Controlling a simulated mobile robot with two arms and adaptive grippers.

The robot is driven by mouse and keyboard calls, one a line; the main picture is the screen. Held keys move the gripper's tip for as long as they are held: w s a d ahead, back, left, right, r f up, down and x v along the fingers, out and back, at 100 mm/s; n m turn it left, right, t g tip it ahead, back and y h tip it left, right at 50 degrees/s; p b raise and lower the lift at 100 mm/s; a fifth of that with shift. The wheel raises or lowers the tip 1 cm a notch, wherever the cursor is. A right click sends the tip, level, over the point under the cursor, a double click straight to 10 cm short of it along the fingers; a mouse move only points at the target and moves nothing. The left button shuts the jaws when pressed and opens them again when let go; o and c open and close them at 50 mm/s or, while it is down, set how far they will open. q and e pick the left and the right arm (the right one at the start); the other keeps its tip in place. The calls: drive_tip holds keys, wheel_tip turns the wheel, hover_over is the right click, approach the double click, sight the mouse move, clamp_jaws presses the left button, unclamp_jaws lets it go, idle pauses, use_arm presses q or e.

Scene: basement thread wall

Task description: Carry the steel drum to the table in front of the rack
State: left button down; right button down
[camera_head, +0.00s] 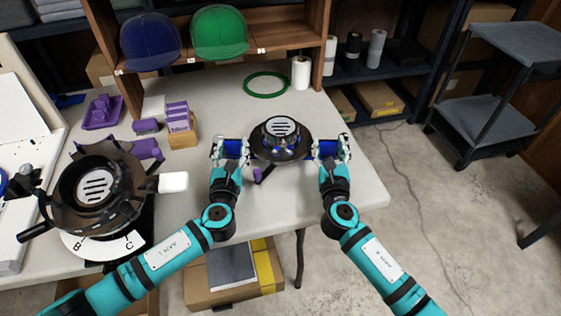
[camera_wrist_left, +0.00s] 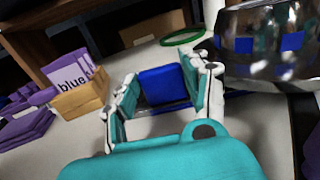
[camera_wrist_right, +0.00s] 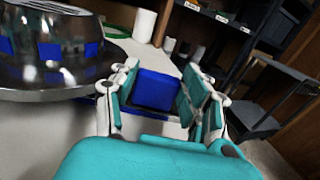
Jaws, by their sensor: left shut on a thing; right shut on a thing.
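The steel drum (camera_head: 281,133) is a shiny round body with a slotted top and a wide dark rim. It is over the right part of the pale table (camera_head: 345,190), below the wooden rack (camera_head: 262,50). It looks level; I cannot tell whether it touches the tabletop. My left gripper (camera_head: 232,149) is shut on the blue handle (camera_wrist_left: 163,86) at the drum's left side. My right gripper (camera_head: 331,149) is shut on the blue handle (camera_wrist_right: 157,91) at its right side. The drum also shows in both wrist views, in the left (camera_wrist_left: 268,45) and in the right (camera_wrist_right: 55,60).
A dark hoop machine (camera_head: 95,187) stands on the left. Purple boxes on a wooden block (camera_head: 182,131), a green ring (camera_head: 266,84) and a white spool (camera_head: 300,73) lie behind the drum. A grey cart (camera_head: 480,115) stands right; the floor (camera_head: 440,210) between is clear.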

use_arm(q)
drive_tip(key=c, duration=0.9)
unclamp_jaws()
use_arm(e)
drive_tip(key=c, duration=0.9)
unclamp_jaws()
use_arm(q)
drive_tip(key=shift+o, duration=1.4)
drive_tip(key=shift+s+r, duration=0.1)
use_arm(e)
drive_tip(key=shift+o, duration=1.4)
drive_tip(key=shift+s+r, duration=0.1)
use_arm(q)
drive_tip(key=shift+s, duration=0.45)
drive_tip(key=s, duration=1.1)
drive_tip(key=shift+a, duration=0.15)
use_arm(e)
drive_tip(key=s, duration=1.2)
drive_tip(key=shift+a, duration=0.1)
